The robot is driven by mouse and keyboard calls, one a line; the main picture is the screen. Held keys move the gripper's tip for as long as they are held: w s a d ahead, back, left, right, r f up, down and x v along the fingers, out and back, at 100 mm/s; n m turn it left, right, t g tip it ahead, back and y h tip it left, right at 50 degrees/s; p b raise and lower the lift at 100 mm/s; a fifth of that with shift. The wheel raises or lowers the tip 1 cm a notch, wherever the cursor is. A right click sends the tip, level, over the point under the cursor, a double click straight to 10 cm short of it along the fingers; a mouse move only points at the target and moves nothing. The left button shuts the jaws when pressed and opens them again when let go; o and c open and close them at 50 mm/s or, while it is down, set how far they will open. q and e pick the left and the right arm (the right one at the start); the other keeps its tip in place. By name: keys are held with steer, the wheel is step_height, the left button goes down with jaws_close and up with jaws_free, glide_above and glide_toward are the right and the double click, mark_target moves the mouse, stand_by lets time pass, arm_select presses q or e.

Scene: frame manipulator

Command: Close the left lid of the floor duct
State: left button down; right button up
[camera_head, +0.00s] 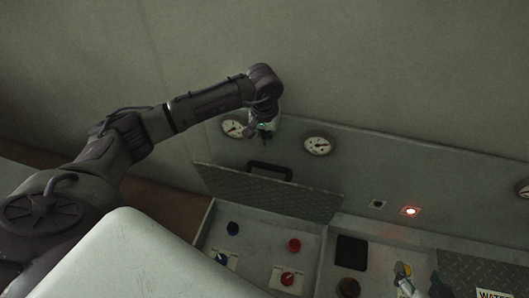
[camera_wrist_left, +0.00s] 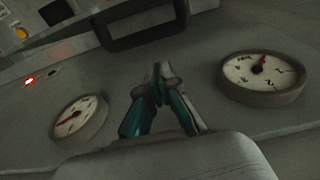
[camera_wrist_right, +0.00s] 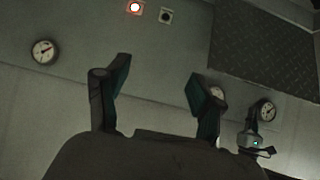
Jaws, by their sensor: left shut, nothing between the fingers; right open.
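The left lid (camera_head: 275,196) of the floor duct is a dark diamond-plate panel standing raised, with a black handle (camera_head: 270,166) at its upper edge. It also shows in the right wrist view (camera_wrist_right: 262,42). My left gripper (camera_head: 264,128) is at the wall just above the handle. In the left wrist view my left gripper (camera_wrist_left: 160,75) is shut with nothing between its fingertips, and the handle (camera_wrist_left: 140,42) is just beyond them, apart as far as I can tell. My right gripper (camera_wrist_right: 155,80) is open and empty, facing the wall.
The open left compartment holds a red knob (camera_head: 294,245) and a blue knob (camera_head: 233,229). Two gauges (camera_head: 318,146) (camera_head: 233,128) are on the wall near my left gripper. A lit red lamp (camera_head: 411,211) is further right. Another diamond-plate panel (camera_head: 483,270) is at lower right.

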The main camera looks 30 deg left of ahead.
arm_select(q)
steer(key=shift+w+f+b, duration=0.2)
steer(key=shift+f+b, duration=0.15)
steer(key=shift+f, duration=1.05)
steer(key=shift+w+f+b, duration=0.15)
steer(key=shift+f+b, duration=0.15)
steer(key=shift+f, duration=1.1)
steer(key=shift+w+f+b, duration=0.2)
steer(key=shift+f+b, duration=0.15)
steer(key=shift+f, duration=1.05)
arm_select(e)
steer(key=w+a+r+t+y, duration=0.1)
steer(key=w+a+r+t, duration=0.1)
steer(key=w+r+t, duration=0.2)
steer(key=shift+w+a+r+t+y, duration=0.35)
steer(key=shift+r+t, duration=0.75)
steer(key=shift+r, duration=1.05)
arm_select(q)
steer(key=shift+a, duration=0.1)
arm_select(e)
steer(key=shift+d, duration=0.1)
